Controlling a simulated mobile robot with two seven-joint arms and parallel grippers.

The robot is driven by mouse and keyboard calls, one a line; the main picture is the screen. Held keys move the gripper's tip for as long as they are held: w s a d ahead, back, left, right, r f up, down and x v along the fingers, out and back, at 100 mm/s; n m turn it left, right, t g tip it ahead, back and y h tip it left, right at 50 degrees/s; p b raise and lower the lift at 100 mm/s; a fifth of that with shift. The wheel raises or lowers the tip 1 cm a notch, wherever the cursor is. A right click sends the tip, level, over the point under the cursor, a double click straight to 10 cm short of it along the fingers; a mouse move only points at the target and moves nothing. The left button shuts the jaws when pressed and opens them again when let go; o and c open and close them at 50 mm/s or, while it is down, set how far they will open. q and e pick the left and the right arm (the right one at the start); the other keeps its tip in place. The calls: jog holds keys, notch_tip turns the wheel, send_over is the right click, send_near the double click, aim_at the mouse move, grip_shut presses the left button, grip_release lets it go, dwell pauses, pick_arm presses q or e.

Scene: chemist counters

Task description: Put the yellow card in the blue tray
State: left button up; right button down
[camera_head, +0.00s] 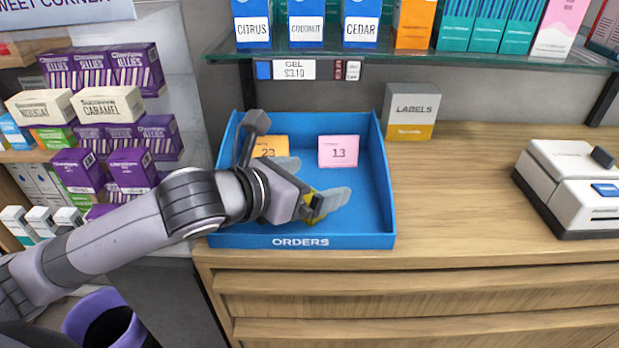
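The blue tray (377,190), marked ORDERS, stands on the wooden counter. My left gripper (318,178) reaches over it from the left, and its two pale fingers are spread apart. A small yellow patch (313,220), apparently the yellow card, shows in the tray area beside and below the nearer finger. The finger and wrist hide most of it, and I cannot tell whether it touches the tray floor. My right gripper is not in view.
An orange card (270,145) and a pink card (338,151) are in the tray's back part. A labels box (409,112) stands to the right, and a white device (572,190) farther right. A glass shelf (420,58) with boxes overhangs the back. Bare counter lies between tray and device.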

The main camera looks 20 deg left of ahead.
pick_arm(q)
jog(key=shift+r, duration=0.15)
jog(key=shift+s+a+r, duration=0.1)
jog(key=shift+s, duration=0.05)
jog(key=v, duration=0.5)
jog(key=p+v, duration=0.1)
jog(key=p, duration=0.2)
jog(key=shift+s+a+r+p, duration=0.2)
jog(key=shift+a+r+p, duration=0.05)
jog(key=shift+r+p, duration=0.1)
jog(key=shift+s+a+r+p, duration=0.2)
jog(key=shift+s+p, duration=0.15)
jog(key=shift+p, duration=0.65)
jog(key=p+v, duration=0.1)
jog(key=p, duration=0.2)
jog(key=shift+s, duration=0.35)
jog(key=shift+p+v, duration=1.15)
jog(key=shift+p, duration=0.2)
jog(key=shift+a+f, duration=0.1)
jog(key=shift+f, duration=0.05)
